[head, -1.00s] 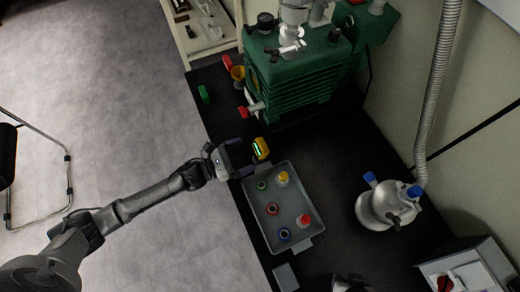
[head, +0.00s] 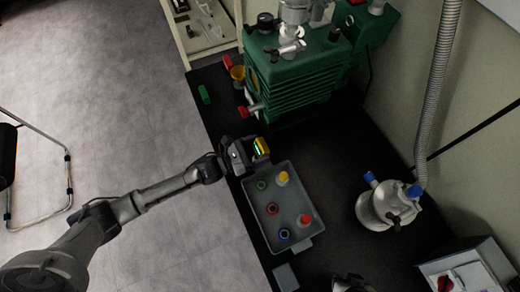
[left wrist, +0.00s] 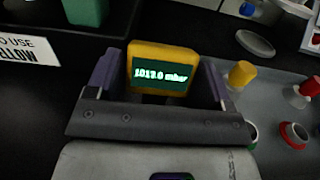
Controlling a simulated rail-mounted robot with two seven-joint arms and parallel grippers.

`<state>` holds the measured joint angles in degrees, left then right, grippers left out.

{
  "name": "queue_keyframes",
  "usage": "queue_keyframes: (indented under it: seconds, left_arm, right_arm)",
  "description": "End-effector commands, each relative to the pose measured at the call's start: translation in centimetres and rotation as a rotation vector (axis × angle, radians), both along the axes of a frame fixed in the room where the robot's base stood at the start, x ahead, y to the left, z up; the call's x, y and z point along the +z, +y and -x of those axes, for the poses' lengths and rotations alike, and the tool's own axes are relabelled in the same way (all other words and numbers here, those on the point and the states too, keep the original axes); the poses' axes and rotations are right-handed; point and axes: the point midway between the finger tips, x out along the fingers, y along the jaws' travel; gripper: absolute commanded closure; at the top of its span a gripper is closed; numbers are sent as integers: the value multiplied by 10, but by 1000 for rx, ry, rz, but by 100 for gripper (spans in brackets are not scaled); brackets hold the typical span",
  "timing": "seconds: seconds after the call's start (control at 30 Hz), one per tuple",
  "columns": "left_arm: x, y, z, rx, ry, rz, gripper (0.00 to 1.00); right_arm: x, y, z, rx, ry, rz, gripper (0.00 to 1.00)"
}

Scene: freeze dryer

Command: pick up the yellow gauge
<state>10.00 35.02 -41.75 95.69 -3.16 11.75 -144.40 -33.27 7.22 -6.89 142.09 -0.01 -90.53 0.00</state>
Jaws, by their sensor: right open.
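The yellow gauge (head: 262,146) stands on the black bench just beyond the far end of the grey tray. In the left wrist view the gauge (left wrist: 162,52) shows a dark green display reading 1013.0 mbar. My left gripper (head: 248,153) is at the gauge, coming from the left. In the left wrist view its purple-grey fingers (left wrist: 160,84) are open, one on each side of the gauge, with a gap visible at the right finger. The lower part of the gauge is hidden by the gripper. My right gripper (head: 350,284) is partly visible at the bottom edge, away from the gauge.
A green machine (head: 300,75) stands behind the gauge. A metal flask (head: 385,203) stands at right. A green block (head: 204,94) lies near the bench's left edge. Bench between tray and flask is clear.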

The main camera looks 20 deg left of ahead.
Motion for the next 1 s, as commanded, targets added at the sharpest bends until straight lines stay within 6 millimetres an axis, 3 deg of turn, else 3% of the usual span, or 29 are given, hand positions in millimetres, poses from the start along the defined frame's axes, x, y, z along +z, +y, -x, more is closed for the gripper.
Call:
queue_keyframes:
  seconds: [0.4,0.67,1.0]
  left_arm:
    - [0,0,0,0,-1,1,64]
    - [4,0,0,-1,-2,1,64]
    - [59,0,0,-1,-5,-1,64]
  right_arm:
    - [0,0,0,-1,0,-1,57]
    - [1,2,0,-5,0,-8,57]
    - [13,3,0,-6,-1,-10,57]
